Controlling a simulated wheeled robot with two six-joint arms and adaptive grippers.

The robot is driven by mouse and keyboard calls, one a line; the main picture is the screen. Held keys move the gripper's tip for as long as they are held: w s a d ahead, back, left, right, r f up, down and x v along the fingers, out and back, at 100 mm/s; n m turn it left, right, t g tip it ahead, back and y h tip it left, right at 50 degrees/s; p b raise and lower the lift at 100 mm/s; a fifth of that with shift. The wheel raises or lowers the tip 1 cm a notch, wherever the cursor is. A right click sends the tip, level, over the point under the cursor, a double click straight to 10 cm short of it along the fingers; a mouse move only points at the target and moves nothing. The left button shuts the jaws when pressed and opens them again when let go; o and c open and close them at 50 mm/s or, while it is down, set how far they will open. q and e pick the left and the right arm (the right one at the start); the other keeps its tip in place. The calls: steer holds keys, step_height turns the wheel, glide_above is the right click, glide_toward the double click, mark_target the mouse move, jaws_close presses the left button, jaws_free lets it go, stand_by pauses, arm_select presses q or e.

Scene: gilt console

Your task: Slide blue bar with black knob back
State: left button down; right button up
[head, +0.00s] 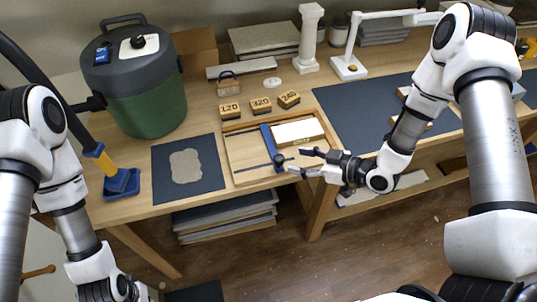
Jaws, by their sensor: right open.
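The blue bar (268,140) lies across a shallow wooden tray (240,166) on the bench, running from the tray's back edge toward its front. Its black knob (279,160) sits near the front end of the bar. A white block (298,131) lies in the tray to the right of the bar. My right gripper (296,161) comes in from the right at the tray's front right, its fingers spread and empty, with the tips just right of the knob. Whether a fingertip touches the knob I cannot tell. My left gripper is not visible; only its arm shows at the lower left.
A dark mat with a grey patch (187,166) lies left of the tray. Blocks marked 120 (230,112), 320 (261,106) and 240 (289,99) stand behind it. A green vacuum (145,100) stands back left, a white lamp (348,67) behind.

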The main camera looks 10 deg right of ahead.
mark_target(280, 158)
steer(key=p+x, duration=0.1)
steer(key=x, duration=0.6)
steer(key=shift+a, duration=0.25)
steer(key=shift+d+f, duration=0.15)
steer(key=shift+d, duration=0.15)
steer(key=shift+c, duration=0.3)
steer(key=shift+a, duration=0.2)
jaws_close()
